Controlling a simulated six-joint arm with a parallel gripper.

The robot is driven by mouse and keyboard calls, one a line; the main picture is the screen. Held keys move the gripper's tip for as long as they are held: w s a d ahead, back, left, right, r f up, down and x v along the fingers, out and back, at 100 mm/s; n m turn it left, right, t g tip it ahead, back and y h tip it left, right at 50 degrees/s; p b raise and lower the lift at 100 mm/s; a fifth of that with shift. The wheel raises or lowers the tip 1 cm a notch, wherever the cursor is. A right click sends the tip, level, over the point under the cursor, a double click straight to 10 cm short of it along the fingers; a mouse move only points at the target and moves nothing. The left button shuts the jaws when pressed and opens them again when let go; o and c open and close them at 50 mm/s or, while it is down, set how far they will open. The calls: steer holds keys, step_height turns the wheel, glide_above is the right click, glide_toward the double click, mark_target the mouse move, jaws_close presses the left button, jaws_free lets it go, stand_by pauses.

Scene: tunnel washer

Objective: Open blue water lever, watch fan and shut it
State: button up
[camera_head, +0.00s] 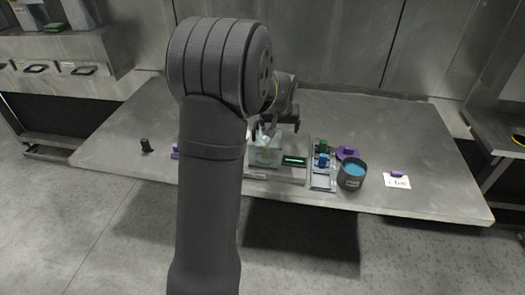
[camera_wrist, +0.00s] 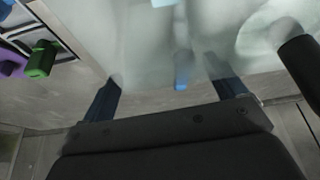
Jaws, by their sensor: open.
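My gripper (camera_head: 267,128) is over the translucent pale-green box (camera_head: 265,157) in the head view. In the wrist view my gripper (camera_wrist: 166,78) has its two fingers spread wide apart, with nothing held. A narrow blue tab (camera_wrist: 181,72) shows between the fingers against the pale box (camera_wrist: 145,50), apart from both. It looks like the blue lever, but its full shape is hidden. A light blue patch (camera_wrist: 163,2) shows at the top edge. I cannot make out a fan in either view.
Right of the box are a small dark display (camera_head: 294,160), a metal rack (camera_head: 322,182) with a green piece (camera_head: 322,146) and a blue piece (camera_head: 323,160), and a dark cup (camera_head: 351,177) with blue contents. A white card (camera_head: 397,181) lies farther right. The table's right end is clear.

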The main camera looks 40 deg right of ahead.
stand_by(0.4)
steer(key=w+a+r+n+g, duration=0.2)
steer(key=w+r+n+g, duration=0.25)
steer(key=r+n, duration=0.35)
steer(key=w+a+r+n+g, duration=0.2)
steer(key=w+r+n+g, duration=0.1)
steer(key=w+r+n, duration=0.4)
steer(key=shift+n+t, duration=0.25)
steer(key=shift+n, duration=0.15)
steer(key=x, duration=1.1)
steer(key=s+x, duration=0.1)
steer(key=x, duration=0.4)
steer(key=shift+s+d+f, duration=0.1)
steer(key=shift+s+f, duration=0.05)
steer(key=shift+s, duration=0.05)
steer(key=c, duration=1)
